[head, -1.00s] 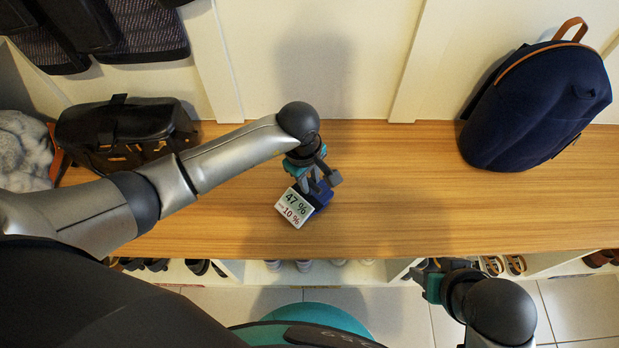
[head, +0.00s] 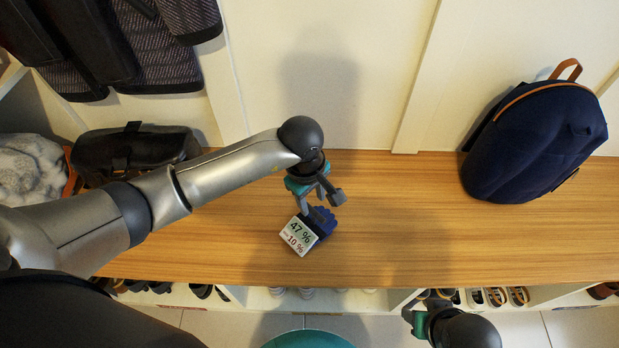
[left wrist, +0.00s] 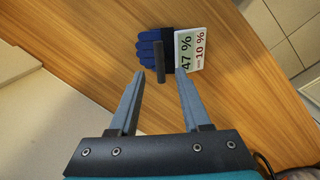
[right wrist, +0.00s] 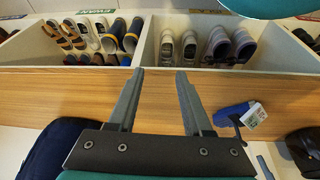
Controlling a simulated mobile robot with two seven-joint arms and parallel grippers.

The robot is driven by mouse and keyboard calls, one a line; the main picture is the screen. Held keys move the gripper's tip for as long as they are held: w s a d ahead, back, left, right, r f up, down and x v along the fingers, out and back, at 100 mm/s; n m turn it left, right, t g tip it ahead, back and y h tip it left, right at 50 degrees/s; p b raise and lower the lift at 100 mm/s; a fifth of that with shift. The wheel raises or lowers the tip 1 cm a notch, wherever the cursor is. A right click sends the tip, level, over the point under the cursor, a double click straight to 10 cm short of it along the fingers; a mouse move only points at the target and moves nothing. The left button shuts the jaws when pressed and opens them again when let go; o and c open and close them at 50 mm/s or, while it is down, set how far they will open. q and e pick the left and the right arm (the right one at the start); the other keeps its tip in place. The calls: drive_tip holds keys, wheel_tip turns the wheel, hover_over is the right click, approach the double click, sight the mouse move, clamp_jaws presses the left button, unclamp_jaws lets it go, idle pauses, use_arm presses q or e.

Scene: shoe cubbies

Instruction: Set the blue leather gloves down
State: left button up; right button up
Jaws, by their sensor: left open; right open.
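The blue gloves (head: 323,220) lie on the wooden bench top (head: 430,230), with a white card (head: 299,236) reading 47 % and 10 % beside them at the cuff. In the left wrist view the gloves (left wrist: 150,48) lie beyond the open fingertips of my left gripper (left wrist: 158,75), apart from them. In the head view my left gripper (head: 322,194) is just behind the gloves. My right gripper (head: 418,312) is open and empty at the bench's front edge; its wrist view shows the gloves (right wrist: 228,114) to the right.
A navy backpack (head: 535,140) stands at the right of the bench. A black bag (head: 130,150) and grey fluffy item (head: 30,168) are at the left. Cubbies with several shoes (right wrist: 190,45) are below the front edge. The bench between gloves and backpack is clear.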

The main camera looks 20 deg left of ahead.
use_arm(q)
wheel_tip(320, 180, up, 7)
drive_tip(key=p, duration=0.2)
drive_tip(key=shift+s+a+f, duration=0.15)
drive_tip(key=shift+s, duration=0.25)
use_arm(e)
drive_tip(key=shift+g, duration=0.5)
drive_tip(key=shift+s+d+f, duration=0.1)
drive_tip(key=shift+s+f, duration=0.3)
drive_tip(key=shift+f, duration=0.5)
drive_tip(key=shift+s+d+f, duration=0.1)
drive_tip(key=shift+s+f, duration=0.25)
drive_tip(key=shift+f, duration=0.5)
drive_tip(key=shift+s+f, duration=0.4)
drive_tip(key=shift+f, duration=0.5)
